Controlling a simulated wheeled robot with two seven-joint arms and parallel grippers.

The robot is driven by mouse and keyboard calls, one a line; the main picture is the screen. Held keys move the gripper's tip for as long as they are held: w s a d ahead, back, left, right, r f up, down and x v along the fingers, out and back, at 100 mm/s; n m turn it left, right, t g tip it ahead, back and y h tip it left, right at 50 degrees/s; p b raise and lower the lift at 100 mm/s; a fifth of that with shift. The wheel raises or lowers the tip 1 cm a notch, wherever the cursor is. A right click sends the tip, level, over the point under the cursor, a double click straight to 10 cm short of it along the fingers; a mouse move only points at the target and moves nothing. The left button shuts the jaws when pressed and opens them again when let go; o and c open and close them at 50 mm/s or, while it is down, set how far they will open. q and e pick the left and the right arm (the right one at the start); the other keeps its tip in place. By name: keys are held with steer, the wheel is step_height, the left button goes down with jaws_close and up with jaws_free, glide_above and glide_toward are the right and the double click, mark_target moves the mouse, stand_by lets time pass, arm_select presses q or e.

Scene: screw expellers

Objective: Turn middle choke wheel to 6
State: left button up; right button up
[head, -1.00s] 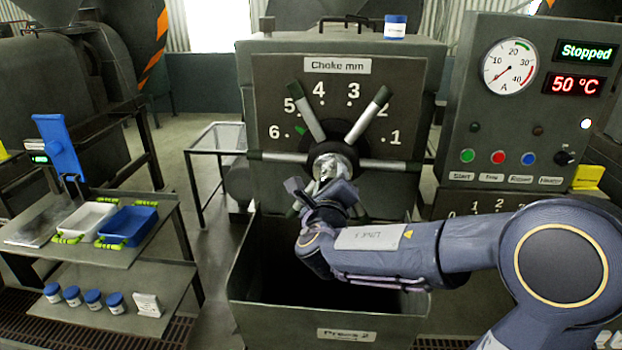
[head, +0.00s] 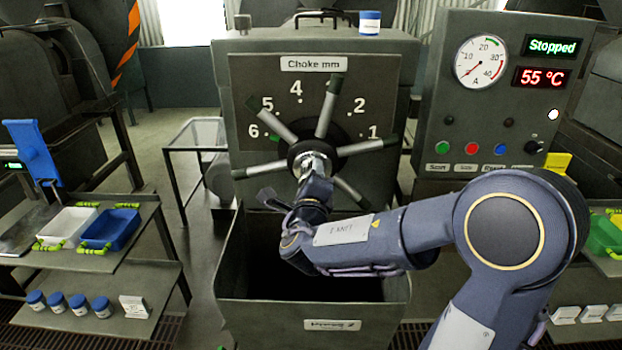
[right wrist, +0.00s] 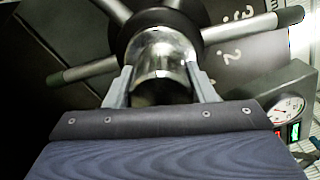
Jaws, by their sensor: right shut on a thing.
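The choke wheel (head: 318,150) is a grey hub with several dark-tipped metal spokes on the front of the middle press. Its dial plate (head: 317,64) reads "Choke mm", with the numerals 6, 5, 4, 2 and 1 showing. One spoke points up and slightly right, covering the place of the 3. My right gripper (head: 312,168) is shut on the shiny central hub. In the right wrist view, its two fingers (right wrist: 162,88) straddle the hub's sides. My left gripper is out of view.
An open bin (head: 232,280) stands below the wheel. The control panel (head: 490,100) at right reads "Stopped" and 55 °C. A blue-lidded jar (head: 370,22) sits on top of the press. At left, a shelf unit holds a white tray (head: 66,226) and a blue tray (head: 109,229).

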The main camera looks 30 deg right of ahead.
steer(key=o, duration=1.4)
steer(key=b+v, duration=0.1)
steer(key=v, duration=0.6)
steer(key=shift+s+a, duration=0.25)
steer(key=shift+s, duration=0.05)
